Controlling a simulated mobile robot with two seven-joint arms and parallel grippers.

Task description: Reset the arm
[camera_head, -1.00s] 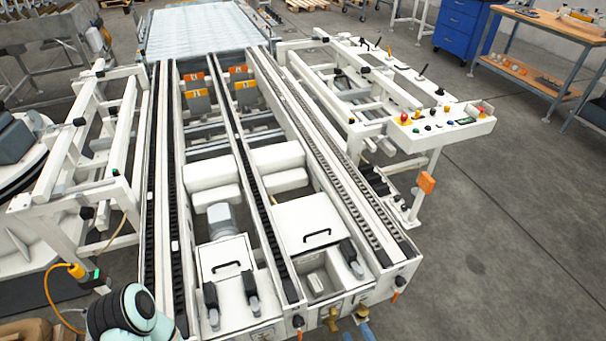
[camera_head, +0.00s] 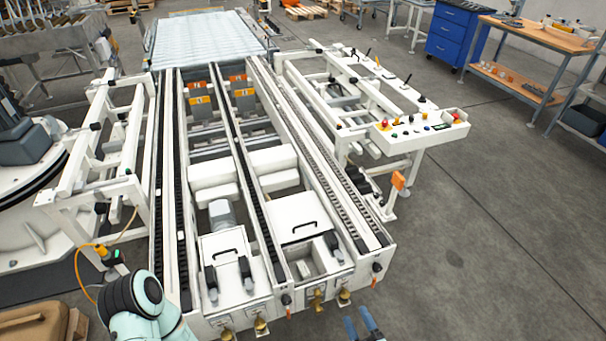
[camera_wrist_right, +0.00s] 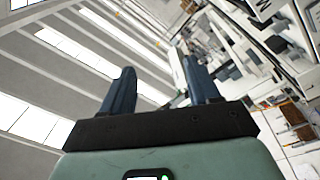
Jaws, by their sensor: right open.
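My right gripper (camera_head: 361,322) shows at the bottom edge of the head view, with two blue fingers apart and nothing between them. It is in front of the conveyor's near end and apart from it. In the right wrist view the gripper (camera_wrist_right: 160,90) is open and empty, tilted up towards the ceiling and part of the hall. My left arm (camera_head: 140,305) shows at the bottom left of the head view, but its gripper is out of the picture.
The white chain conveyor (camera_head: 228,325) fills the middle. A control panel (camera_head: 425,133) stands at its right. A blue drawer cabinet (camera_head: 455,35) and a wooden workbench (camera_head: 545,38) are at the back right. A brown box (camera_head: 35,325) is at the bottom left. The right floor is clear.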

